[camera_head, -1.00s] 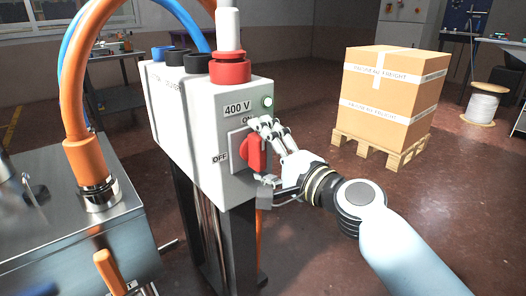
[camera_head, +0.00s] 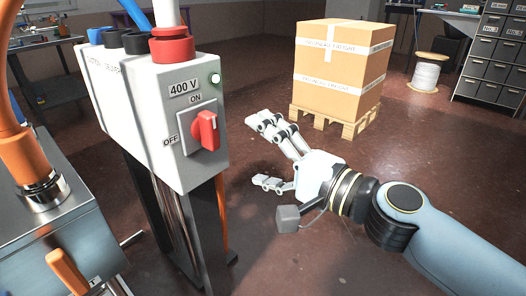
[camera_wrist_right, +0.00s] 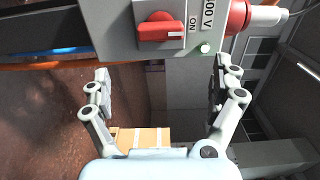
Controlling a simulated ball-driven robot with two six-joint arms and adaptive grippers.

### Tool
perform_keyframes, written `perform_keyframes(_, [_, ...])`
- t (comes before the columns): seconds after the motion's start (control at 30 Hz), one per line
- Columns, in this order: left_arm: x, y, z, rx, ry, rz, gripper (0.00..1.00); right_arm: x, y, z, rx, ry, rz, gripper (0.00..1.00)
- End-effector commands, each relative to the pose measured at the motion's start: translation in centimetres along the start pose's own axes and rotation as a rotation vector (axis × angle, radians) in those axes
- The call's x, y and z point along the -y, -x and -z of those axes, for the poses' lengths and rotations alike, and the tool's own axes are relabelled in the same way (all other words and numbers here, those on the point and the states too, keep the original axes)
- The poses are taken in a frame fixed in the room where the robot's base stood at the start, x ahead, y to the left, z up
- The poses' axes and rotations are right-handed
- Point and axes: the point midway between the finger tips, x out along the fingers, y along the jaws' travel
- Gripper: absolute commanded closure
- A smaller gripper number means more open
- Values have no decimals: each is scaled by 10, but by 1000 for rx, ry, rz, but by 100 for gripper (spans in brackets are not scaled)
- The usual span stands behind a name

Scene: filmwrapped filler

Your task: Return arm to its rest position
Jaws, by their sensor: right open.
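My right gripper (camera_head: 261,152) is open and empty, to the right of the 400 V switch box (camera_head: 150,120) and apart from it. Its two spread fingers also show in the wrist view (camera_wrist_right: 162,72). The red rotary switch (camera_head: 207,131) is on the box's front panel; its handle is upright with its white mark towards ON, and it also shows in the wrist view (camera_wrist_right: 163,32). The lamp (camera_head: 215,79) above it glows pale green. My right arm comes in from the lower right. My left gripper is not in view.
A taped carton (camera_head: 340,62) stands on a wooden pallet (camera_head: 330,122) behind the gripper. A metal cabinet (camera_head: 55,225) with an orange hose fitting (camera_head: 30,160) is at left. A cable spool (camera_head: 427,72) stands further back. The floor (camera_head: 310,255) below the gripper is clear.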

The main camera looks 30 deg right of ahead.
Motion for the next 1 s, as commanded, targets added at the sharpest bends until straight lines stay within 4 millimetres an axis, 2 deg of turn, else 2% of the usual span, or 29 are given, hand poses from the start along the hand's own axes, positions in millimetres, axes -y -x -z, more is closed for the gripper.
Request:
perform_keyframes(0.4, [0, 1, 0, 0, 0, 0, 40, 1, 0, 0, 0, 0, 1, 6])
perform_keyframes(0.5, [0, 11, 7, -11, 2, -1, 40, 15, -2, 0, -2, -1, 11, 6])
perform_keyframes(0.53, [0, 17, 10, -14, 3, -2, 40, 13, -2, 1, -8, -8, -2, 6])
perform_keyframes(0.57, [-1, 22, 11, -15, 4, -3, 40, 0, -1, 4, -18, -5, -38, 6])
perform_keyframes(0.67, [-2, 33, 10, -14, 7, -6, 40, -64, 9, 13, -45, 66, -197, 6])
perform_keyframes(0.7, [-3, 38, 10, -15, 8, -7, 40, -95, 18, 16, -49, 110, -275, 6])
perform_keyframes(0.77, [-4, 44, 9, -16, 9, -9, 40, -142, 36, 18, -46, 185, -399, 6])
perform_keyframes(0.8, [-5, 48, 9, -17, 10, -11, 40, -173, 52, 19, -36, 236, -481, 6])
perform_keyframes(0.87, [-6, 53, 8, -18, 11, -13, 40, -217, 79, 17, -10, 314, -603, 6])
perform_keyframes(0.9, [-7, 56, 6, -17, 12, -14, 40, -244, 100, 15, 15, 365, -682, 6])
perform_keyframes(0.97, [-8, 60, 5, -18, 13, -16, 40, -282, 134, 10, 65, 443, -799, 6])
perform_keyframes(1.0, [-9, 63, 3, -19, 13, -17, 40, -305, 160, 6, 107, 494, -874, 6])
